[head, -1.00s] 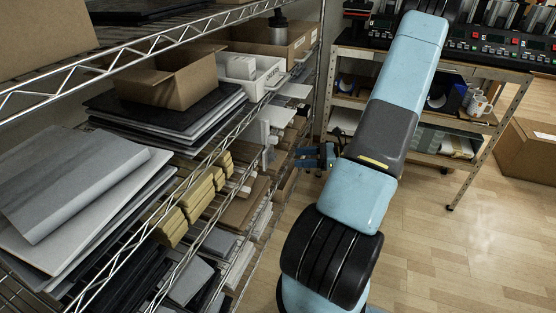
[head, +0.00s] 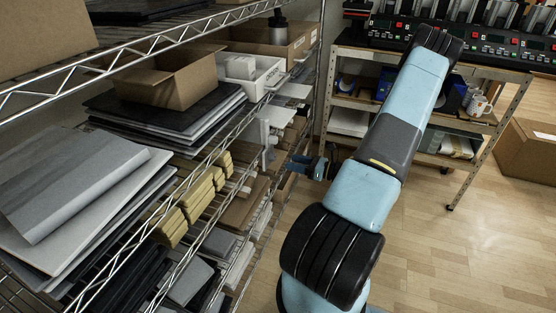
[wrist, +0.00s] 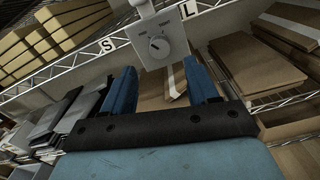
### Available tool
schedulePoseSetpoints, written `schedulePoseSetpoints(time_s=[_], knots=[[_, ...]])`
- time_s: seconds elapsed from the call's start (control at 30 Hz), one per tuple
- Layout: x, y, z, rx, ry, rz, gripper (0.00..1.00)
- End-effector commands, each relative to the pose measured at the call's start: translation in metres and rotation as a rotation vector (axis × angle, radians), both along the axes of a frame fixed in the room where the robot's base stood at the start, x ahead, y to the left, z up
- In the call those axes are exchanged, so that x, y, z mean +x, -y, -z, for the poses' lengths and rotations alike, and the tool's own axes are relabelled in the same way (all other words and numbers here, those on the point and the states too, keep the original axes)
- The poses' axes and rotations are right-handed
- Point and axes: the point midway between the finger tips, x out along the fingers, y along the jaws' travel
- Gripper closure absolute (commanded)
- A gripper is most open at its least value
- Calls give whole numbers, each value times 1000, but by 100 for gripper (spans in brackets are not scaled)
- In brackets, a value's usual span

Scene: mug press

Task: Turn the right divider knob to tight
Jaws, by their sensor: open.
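A round knob (wrist: 158,46) with a dark pointer line sits on a white divider housing (wrist: 176,34) in the wrist view, fixed at the wire shelf edge. The fingers do not touch the knob. In the head view my gripper (head: 293,162) is beside the shelf's right edge, near white upright pieces (head: 267,136). The knob cannot be made out there.
Label tags S (wrist: 108,45) and L (wrist: 187,11) flank the housing. Flat brown cardboard (wrist: 254,66) lies to its right and yellow blocks (wrist: 62,30) to its left in the wrist view. A cart with a mug press (head: 470,40) stands at the back.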

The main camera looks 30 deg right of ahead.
Motion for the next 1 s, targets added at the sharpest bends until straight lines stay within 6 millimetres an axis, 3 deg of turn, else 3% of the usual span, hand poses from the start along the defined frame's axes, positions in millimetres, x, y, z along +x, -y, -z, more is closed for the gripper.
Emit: schedulePoseSetpoints(time_s=[0.4,0.83,1.0], knots=[[47,-38,0,0,-1,-1,41],[54,-43,0,-1,-1,1,41],[54,-42,0,-1,-1,1,55]])
